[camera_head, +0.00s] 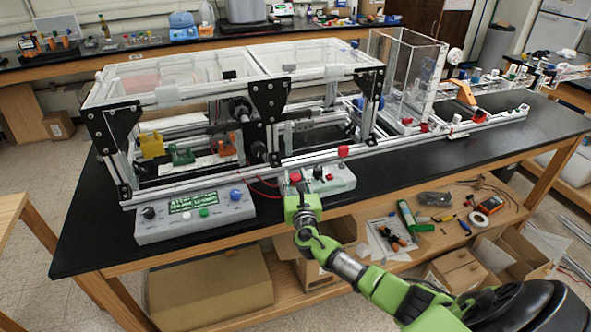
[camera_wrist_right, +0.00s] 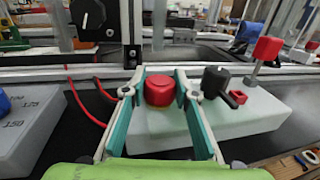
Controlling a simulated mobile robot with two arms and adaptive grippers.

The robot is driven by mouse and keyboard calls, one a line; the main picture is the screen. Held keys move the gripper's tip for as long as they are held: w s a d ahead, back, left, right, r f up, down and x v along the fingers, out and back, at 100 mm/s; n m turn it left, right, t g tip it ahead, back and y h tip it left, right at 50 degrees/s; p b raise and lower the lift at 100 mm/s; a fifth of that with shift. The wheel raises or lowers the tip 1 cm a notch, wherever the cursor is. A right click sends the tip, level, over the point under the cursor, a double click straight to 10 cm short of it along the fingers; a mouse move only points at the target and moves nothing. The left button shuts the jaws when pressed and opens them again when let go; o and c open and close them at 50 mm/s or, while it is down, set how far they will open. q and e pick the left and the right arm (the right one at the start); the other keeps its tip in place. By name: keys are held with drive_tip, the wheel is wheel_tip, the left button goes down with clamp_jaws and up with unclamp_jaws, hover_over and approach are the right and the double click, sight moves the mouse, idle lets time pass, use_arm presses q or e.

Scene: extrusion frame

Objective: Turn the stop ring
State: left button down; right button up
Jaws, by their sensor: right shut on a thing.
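The red stop ring (camera_wrist_right: 159,91) is a round red knob on top of a small white control box (camera_wrist_right: 245,118). In the head view the knob (camera_head: 295,177) shows just beyond my right gripper (camera_head: 296,187). In the wrist view my right gripper (camera_wrist_right: 160,98) has one teal-lined finger on each side of the knob and is shut on it. The knob sits upright on the box. My left gripper is in neither view.
A black knob (camera_wrist_right: 215,82) and a red-capped lever (camera_wrist_right: 266,50) stand right of the ring. Red cables (camera_wrist_right: 88,100) run left of the box. A larger control panel (camera_head: 195,211) lies left, and the extrusion frame (camera_head: 232,172) rises behind.

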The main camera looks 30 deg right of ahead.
drive_tip(key=m+g+h+b, duration=0.1)
drive_tip(key=m+g+h, duration=0.1)
drive_tip(key=h, duration=0.1)
drive_tip(key=shift+a+f+m, duration=0.1)
drive_tip(key=shift+m, duration=0.2)
drive_tip(key=shift+m+g+h+b, duration=0.6)
drive_tip(key=shift+m+g+h, duration=0.25)
drive_tip(key=shift+h, duration=0.35)
drive_tip(key=shift+m+g+h, duration=0.35)
drive_tip(key=shift+g+h, duration=0.05)
drive_tip(key=shift+g, duration=0.15)
drive_tip(key=shift+b, duration=0.3)
drive_tip(key=o, duration=1.1)
drive_tip(key=v, duration=1.1)
drive_tip(key=shift+s+a, duration=0.25)
drive_tip(key=shift+a, duration=0.05)
